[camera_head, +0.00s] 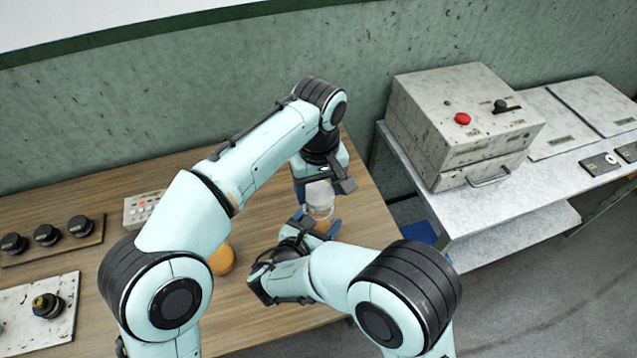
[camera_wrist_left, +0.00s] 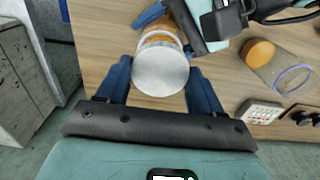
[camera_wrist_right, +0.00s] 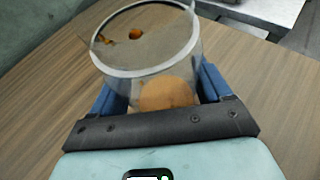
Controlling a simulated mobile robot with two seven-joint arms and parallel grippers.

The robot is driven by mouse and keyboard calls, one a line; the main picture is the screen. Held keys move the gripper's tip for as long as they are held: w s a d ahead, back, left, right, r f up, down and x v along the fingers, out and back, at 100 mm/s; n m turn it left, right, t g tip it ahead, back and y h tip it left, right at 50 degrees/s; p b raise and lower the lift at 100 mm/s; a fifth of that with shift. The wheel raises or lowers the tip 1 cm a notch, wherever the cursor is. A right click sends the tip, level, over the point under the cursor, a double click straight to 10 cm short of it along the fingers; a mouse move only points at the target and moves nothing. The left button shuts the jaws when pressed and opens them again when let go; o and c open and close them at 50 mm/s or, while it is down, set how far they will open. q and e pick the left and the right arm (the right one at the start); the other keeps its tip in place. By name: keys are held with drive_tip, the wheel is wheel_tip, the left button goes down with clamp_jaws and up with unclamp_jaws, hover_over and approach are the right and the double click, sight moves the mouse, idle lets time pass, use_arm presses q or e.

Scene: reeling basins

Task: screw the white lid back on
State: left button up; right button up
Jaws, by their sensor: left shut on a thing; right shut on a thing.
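The white lid (camera_head: 319,194) is between the fingers of my left gripper (camera_head: 320,185), which is shut on it; its flat top faces the camera in the left wrist view (camera_wrist_left: 160,71). Below it is a clear jar (camera_head: 321,212) with orange contents. My right gripper (camera_head: 317,222) is shut around this jar, which stands upright.
A second clear container (camera_wrist_left: 275,66) with an orange part (camera_head: 222,260) is on the table beside my right gripper. A small button box (camera_head: 141,209) and black knobs (camera_head: 46,235) are at the left. A grey machine (camera_head: 465,120) stands on the right bench.

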sight(318, 220)
use_arm(q)
drive_tip(key=shift+f, duration=0.15)
drive_tip(key=shift+f, duration=0.75)
drive_tip(key=shift+f, duration=0.55)
